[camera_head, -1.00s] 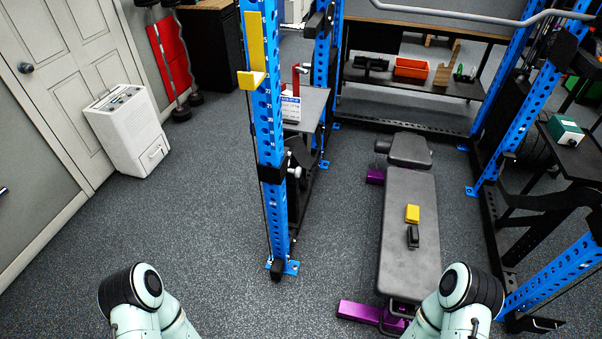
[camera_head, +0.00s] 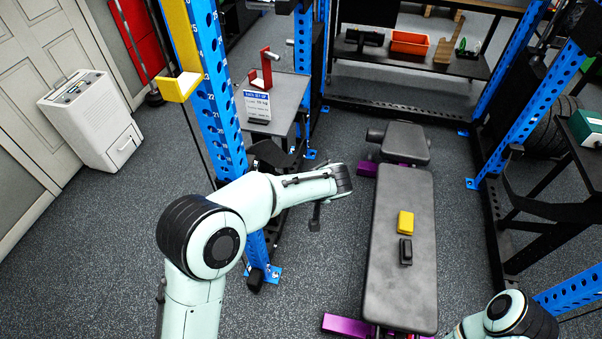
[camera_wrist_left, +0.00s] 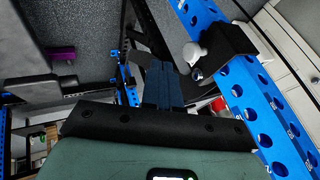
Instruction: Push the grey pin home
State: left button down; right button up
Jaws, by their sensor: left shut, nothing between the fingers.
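The grey pin (camera_wrist_left: 193,54) shows in the left wrist view as a pale rounded knob. It sticks out of a black bracket (camera_wrist_left: 233,52) wrapped around a blue upright (camera_wrist_left: 262,120). How deep it sits cannot be told. In the head view my left arm hides the pin's spot on the near upright (camera_head: 222,110). My left gripper (camera_head: 315,222) points down to the right of that upright. In the wrist view its dark fingers (camera_wrist_left: 160,72) are shut and empty, beside the knob and apart from it.
A padded bench (camera_head: 403,285) with a yellow block (camera_head: 405,222) and a black block (camera_head: 405,251) stands to the right. A small table (camera_head: 285,95) with a sign (camera_head: 257,105) stands behind the upright.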

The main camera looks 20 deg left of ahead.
pick_arm(q)
jog(key=w+a+f+p, duration=0.1)
jog(key=w+a+f, duration=0.3)
jog(key=a, duration=0.5)
notch_tip(320, 180, down, 2)
jog(key=shift+f+p, duration=0.1)
jog(key=shift+p, duration=0.25)
jog(key=shift+s, duration=0.1)
jog(key=a+b, duration=0.2)
jog(key=shift+s+a, duration=0.1)
jog(key=shift+a, duration=0.35)
